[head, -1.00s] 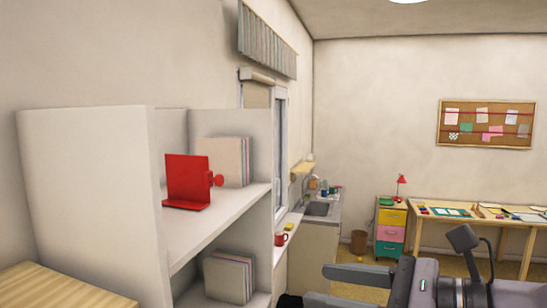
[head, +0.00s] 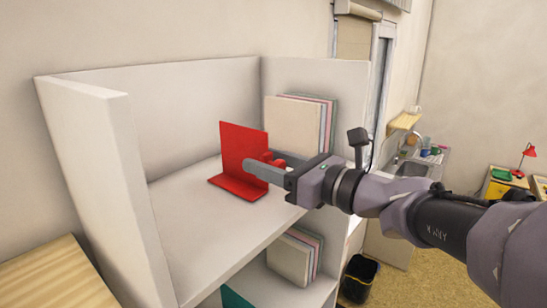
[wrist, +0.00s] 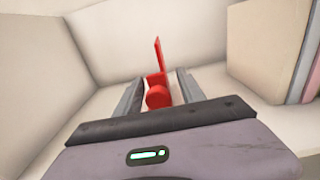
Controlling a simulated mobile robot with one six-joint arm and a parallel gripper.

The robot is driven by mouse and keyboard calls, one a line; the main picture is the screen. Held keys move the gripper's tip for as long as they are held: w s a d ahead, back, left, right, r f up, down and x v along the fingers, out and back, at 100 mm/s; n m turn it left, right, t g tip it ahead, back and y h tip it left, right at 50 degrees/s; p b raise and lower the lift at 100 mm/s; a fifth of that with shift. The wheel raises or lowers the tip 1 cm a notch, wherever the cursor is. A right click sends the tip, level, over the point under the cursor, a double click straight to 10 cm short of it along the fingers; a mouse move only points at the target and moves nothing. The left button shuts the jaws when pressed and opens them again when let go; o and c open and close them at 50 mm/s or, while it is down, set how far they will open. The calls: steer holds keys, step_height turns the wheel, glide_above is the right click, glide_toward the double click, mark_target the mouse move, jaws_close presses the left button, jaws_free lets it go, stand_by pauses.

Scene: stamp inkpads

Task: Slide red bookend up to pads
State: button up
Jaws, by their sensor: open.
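The red bookend (head: 240,146) stands upright on the upper shelf, with its foot flat on the board. Its round red knob (wrist: 157,96) lies between the two fingers of my gripper (wrist: 157,84) in the wrist view. My gripper (head: 258,170) is open around the knob, and I see a gap beside the fingers there. In the head view the near finger hides part of the knob and plate. The pads (head: 296,126) stand upright in a row against the right wall of the shelf. A gap separates them from the bookend.
The shelf's left side wall (head: 95,165) rises at the left of the bookend. Bare shelf board (head: 185,195) lies around the foot. More upright pads (head: 290,258) stand on the lower shelf. A dark bin (head: 358,278) is on the floor.

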steer(key=shift+s+a, duration=0.15)
steer(key=shift+a, duration=0.05)
steer(key=shift+d, duration=0.1)
steer(key=c, duration=0.6)
jaws_close()
steer(key=shift+r, duration=0.1)
stand_by(0.5)
